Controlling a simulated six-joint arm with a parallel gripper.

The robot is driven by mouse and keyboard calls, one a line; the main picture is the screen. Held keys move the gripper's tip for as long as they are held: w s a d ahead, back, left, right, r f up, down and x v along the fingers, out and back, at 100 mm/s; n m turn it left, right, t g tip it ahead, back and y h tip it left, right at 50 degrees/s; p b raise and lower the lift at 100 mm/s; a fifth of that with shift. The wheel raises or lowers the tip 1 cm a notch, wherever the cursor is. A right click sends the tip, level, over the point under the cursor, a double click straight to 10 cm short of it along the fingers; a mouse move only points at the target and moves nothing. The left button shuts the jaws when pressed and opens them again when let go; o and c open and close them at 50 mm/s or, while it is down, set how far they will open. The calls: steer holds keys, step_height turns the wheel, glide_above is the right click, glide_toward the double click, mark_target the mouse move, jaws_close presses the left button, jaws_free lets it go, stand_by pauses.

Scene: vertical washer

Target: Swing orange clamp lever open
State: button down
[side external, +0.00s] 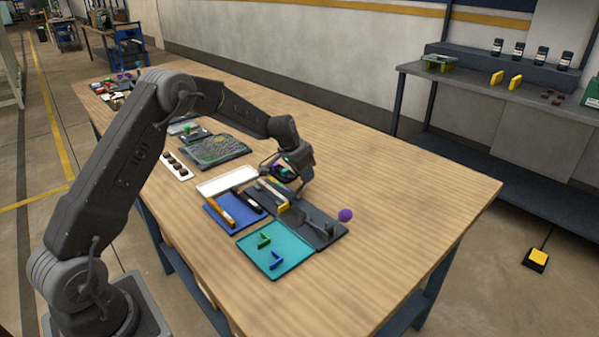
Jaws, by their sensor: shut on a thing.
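A dark fixture plate (322,228) lies on the wooden table near its front middle. My gripper (296,193) points down over the plate, just right of the bar. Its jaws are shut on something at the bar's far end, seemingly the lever. The fingertips are small and dark here, so the exact contact is hidden.
A blue tray (212,217) with orange and black bars and a teal tray (292,262) with green and blue L-shaped pieces lie in front. A white tray (228,181) is left. The table's right side is clear.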

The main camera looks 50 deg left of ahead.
steer(key=m, duration=0.1)
steer(key=d+m+h, duration=0.1)
steer(key=m, duration=0.1)
steer(key=shift+w+d+m, duration=0.25)
steer(key=shift+d+m, duration=0.15)
steer(key=d+m, duration=0.1)
steer(key=m+g+h, duration=0.1)
steer(key=m, duration=0.1)
steer(key=shift+d+m+h, duration=0.3)
steer(key=shift+d, duration=0.1)
steer(key=m, duration=0.1)
steer(key=d+m+g, duration=0.1)
steer(key=m, duration=0.1)
steer(key=shift+s+d+m+h, duration=0.25)
steer(key=shift+s+m+h, duration=0.05)
steer(key=shift+s+h, duration=0.1)
steer(key=shift+s+d+m+g, duration=0.25)
steer(key=shift+d+m+g, duration=0.15)
steer(key=shift+m, duration=0.45)
steer(key=shift+s+d+m+g, duration=0.25)
steer(key=shift+m+g, duration=0.15)
steer(key=shift+m, duration=0.45)
steer(key=c, duration=0.9)
jaws_free()
